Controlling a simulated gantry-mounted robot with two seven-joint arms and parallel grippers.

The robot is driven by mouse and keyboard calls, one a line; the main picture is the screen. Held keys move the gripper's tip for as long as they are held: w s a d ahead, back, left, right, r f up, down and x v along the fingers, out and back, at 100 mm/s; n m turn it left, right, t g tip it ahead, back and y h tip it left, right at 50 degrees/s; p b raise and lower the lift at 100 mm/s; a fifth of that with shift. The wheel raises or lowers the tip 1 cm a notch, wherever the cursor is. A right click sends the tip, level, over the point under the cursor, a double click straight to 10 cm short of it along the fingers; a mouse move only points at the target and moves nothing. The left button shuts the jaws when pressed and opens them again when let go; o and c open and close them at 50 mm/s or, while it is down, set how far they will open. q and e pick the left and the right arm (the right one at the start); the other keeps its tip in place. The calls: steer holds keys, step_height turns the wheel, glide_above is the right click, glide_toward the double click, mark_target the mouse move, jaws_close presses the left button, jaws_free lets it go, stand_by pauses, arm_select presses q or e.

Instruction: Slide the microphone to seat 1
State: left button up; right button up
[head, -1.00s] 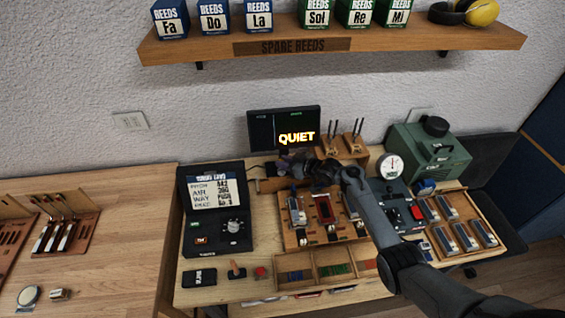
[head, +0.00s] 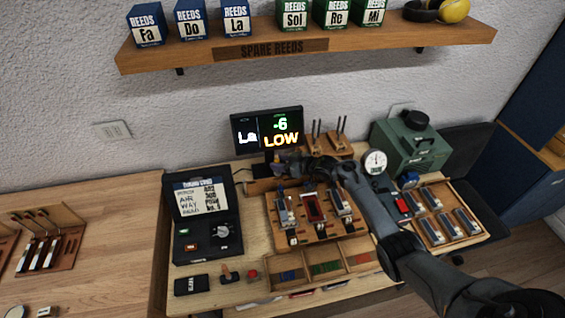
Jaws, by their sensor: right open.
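My right gripper (head: 286,167) is open at the back of the wooden reed block, just below the monitor. My right arm reaches it from the lower right. The microphone is too small and dark to make out clearly; a small dark bluish shape (head: 277,168) at the fingertips may be it, and I cannot tell whether they touch. A wooden rail (head: 258,187) runs behind the block (head: 298,236). The block has a left seat (head: 285,212), a middle one with a red piece (head: 313,207) and a right one (head: 340,203). My left gripper is not in view.
The monitor (head: 267,128) reads "La -6 LOW". A black tuning case (head: 207,243) stands open at left. A green machine (head: 411,146) with a round gauge (head: 374,162) stands at right, near a tray of metal reeds (head: 453,228). A compartment tray (head: 345,263) lies in front.

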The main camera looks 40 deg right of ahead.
steer(key=shift+s, duration=0.1)
steer(key=p+v, duration=0.1)
steer(key=v, duration=0.9)
steer(key=shift+s+d+r, duration=0.15)
steer(key=shift+s+r, duration=0.05)
steer(key=shift+s, duration=0.05)
